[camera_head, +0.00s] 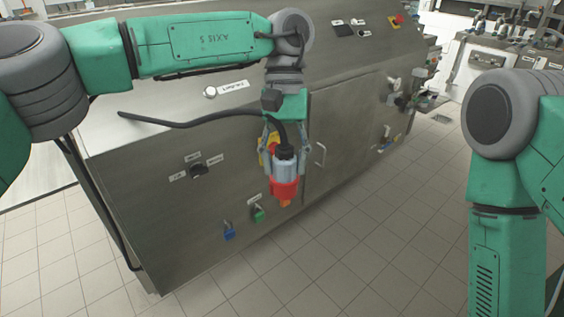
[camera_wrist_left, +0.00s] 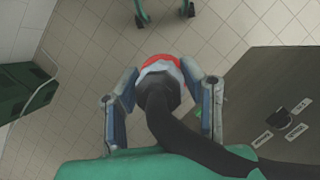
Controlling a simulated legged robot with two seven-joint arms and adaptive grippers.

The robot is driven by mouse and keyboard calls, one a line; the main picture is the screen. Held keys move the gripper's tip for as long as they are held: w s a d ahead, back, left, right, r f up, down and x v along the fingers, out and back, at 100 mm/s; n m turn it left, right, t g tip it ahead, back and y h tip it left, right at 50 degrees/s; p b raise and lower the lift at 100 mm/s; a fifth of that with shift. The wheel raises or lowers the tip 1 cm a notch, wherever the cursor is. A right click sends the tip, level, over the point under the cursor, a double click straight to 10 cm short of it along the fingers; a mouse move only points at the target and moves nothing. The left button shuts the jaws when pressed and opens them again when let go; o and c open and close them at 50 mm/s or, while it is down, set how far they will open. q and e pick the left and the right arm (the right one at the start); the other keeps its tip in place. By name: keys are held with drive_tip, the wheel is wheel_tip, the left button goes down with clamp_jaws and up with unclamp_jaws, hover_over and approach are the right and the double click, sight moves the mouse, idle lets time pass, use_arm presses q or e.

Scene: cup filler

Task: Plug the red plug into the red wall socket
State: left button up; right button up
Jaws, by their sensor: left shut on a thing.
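The red plug (camera_head: 285,187) has a grey-blue body and a black cable. My left gripper (camera_head: 284,165) is shut on it and holds it in front of the metal cabinet, with its red end pointing down. In the left wrist view the plug (camera_wrist_left: 162,65) sits between the two fingers of the left gripper (camera_wrist_left: 165,85), its red rim at the far end. The red wall socket cannot be made out in either view. My right arm shows at the right of the head view, but its gripper is out of view.
The metal cabinet (camera_head: 130,200) carries a blue socket (camera_head: 229,231), a green socket (camera_head: 258,214), a black rotary switch (camera_head: 199,170) and a door handle (camera_head: 320,154). The tiled floor (camera_head: 390,230) to the right is clear. A dark green object (camera_wrist_left: 25,90) stands at the left of the wrist view.

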use_arm(q)
drive_tip(key=s+a+f, duration=0.2)
drive_tip(key=a+f, duration=0.7)
drive_tip(key=a, duration=0.5)
drive_tip(key=s+a+f, duration=0.7)
drive_tip(key=s+a, duration=0.1)
drive_tip(key=s, duration=0.1)
drive_tip(key=shift+a+f, duration=0.15)
drive_tip(key=shift+a, duration=0.2)
